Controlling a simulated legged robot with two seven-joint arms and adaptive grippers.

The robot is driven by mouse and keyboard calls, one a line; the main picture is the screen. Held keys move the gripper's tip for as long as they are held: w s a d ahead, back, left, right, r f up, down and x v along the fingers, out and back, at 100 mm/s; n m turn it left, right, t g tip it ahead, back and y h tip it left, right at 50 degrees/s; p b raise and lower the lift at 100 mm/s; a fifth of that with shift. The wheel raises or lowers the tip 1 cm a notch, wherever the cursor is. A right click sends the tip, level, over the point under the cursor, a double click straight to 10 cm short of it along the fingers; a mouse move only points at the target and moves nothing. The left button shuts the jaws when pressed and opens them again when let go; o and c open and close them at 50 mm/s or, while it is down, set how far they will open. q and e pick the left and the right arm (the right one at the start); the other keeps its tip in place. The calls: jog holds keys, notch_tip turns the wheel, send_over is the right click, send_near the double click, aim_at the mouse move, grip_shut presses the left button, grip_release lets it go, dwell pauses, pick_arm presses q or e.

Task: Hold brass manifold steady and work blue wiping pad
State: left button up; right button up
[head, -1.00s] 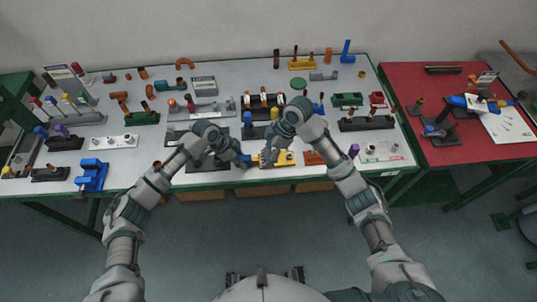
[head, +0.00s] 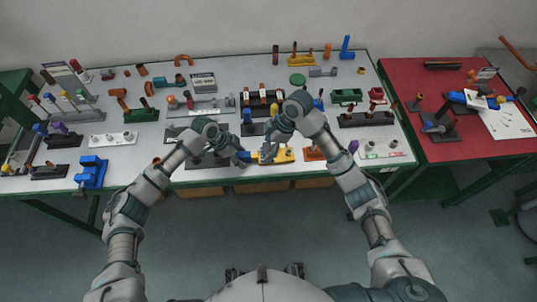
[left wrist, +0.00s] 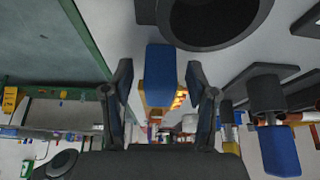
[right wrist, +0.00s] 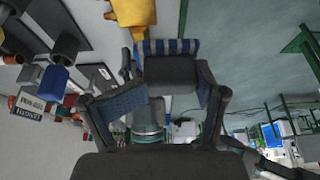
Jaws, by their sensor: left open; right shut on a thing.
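The yellow brass manifold (head: 283,156) lies near the front edge of the white table, in the middle. My left gripper (head: 243,156) is at its left end. In the left wrist view my left gripper (left wrist: 160,95) is open, its fingers on both sides of a blue block (left wrist: 160,72), with visible gaps. Yellow parts show behind that block. My right gripper (head: 266,157) is low over the manifold's left part. In the right wrist view my right gripper (right wrist: 168,85) is shut on a dark block with a blue-and-white striped edge, seemingly the wiping pad (right wrist: 170,47).
A blue vise-like fixture (head: 91,173) stands at the front left. An orange part (head: 313,153) is close to the manifold's right. Several fixtures fill the table behind the grippers. A red table (head: 445,85) adjoins at right.

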pick_arm(q)
jog(key=v, duration=1.1)
jog(key=shift+a+r, duration=0.25)
jog(key=shift+r, duration=0.1)
